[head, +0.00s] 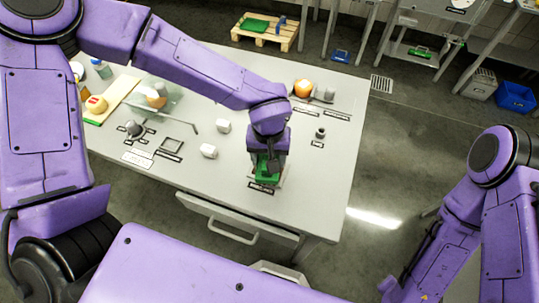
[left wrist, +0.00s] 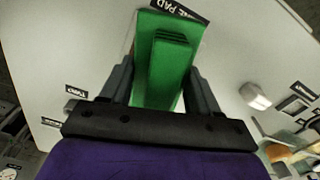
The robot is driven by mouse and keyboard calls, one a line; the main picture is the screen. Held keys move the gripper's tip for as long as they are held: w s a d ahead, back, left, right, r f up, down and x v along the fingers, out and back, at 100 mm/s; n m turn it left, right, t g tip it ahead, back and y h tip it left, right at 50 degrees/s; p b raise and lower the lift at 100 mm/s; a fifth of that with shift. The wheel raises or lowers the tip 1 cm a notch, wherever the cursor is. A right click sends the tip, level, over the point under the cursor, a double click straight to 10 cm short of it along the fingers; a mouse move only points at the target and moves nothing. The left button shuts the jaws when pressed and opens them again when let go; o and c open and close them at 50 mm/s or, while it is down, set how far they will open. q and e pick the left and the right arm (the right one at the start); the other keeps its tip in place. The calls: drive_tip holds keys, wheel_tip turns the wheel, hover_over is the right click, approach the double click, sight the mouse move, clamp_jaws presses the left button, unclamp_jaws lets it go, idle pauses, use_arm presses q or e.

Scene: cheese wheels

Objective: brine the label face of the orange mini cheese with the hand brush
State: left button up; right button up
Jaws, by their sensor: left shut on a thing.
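My left gripper (head: 268,172) is low over the front right part of the table. It is shut on a green block-shaped thing, likely the hand brush (left wrist: 170,75), which sits between the fingers in the left wrist view. Green also shows under the gripper (head: 266,178) in the head view, beside a label ending in "PAD". I cannot tell whether the brush touches the surface below. An orange round cheese (head: 303,88) stands at the table's back right. Another orange-and-pale round thing (head: 156,96) is at the back left. Which one is the mini cheese, and its label face, I cannot tell.
Two white blocks (head: 208,151) lie left of the gripper on the table (head: 325,180). A grey cylinder (head: 329,94) stands beside the orange cheese, and a small dark weight (head: 320,132) nearer. A cutting board (head: 116,98) with a yellow-red cheese (head: 96,104) is far left.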

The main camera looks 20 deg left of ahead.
use_arm(q)
drive_tip(key=shift+s+f, duration=0.1)
idle(1.2)
drive_tip(key=shift+p, duration=0.35)
wheel_tip(320, 180, up, 7)
drive_tip(key=p, duration=0.9)
drive_tip(key=shift+r+p, duration=0.2)
drive_tip(key=shift+p, duration=0.2)
drive_tip(key=shift+f, duration=0.15)
